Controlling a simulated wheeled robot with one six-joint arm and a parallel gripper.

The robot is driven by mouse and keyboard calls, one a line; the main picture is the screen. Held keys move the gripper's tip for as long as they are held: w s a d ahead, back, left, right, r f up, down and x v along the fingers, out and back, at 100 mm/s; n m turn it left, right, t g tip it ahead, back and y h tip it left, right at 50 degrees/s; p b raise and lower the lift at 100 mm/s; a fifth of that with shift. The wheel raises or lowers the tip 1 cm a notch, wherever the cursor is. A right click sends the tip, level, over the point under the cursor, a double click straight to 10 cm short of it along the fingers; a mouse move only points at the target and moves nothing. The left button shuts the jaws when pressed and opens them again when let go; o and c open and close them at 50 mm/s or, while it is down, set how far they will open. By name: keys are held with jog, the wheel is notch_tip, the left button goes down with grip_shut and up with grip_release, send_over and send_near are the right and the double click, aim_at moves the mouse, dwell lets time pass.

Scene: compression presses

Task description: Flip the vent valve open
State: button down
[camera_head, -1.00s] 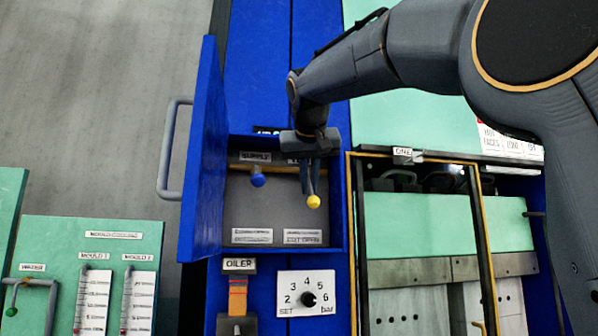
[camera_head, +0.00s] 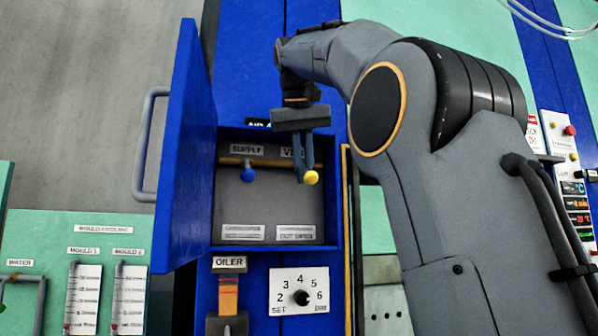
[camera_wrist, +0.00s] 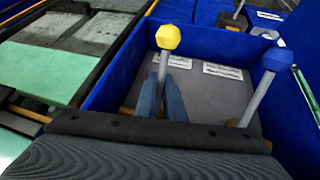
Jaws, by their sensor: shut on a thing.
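The vent valve is a lever with a yellow knob (camera_head: 311,178) in the open blue cabinet, under a label that partly reads "VENT". In the wrist view the yellow knob (camera_wrist: 168,37) tops a grey stem that runs down to my fingers. My gripper (camera_head: 304,176) reaches into the cabinet from above.
The blue cabinet door (camera_head: 184,140) stands open at the left, with a grey handle (camera_head: 148,150). Below the cabinet are the oiler (camera_head: 228,295) and a pressure dial (camera_head: 301,297). A mould cooling panel (camera_head: 105,245) is at lower left. My arm covers much of the right.

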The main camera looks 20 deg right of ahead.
jog(key=c, duration=1.9)
grip_release()
jog(key=shift+o, duration=0.2)
jog(key=shift+r, duration=0.15)
jog(key=v, duration=0.7)
jog(key=shift+s, duration=0.15)
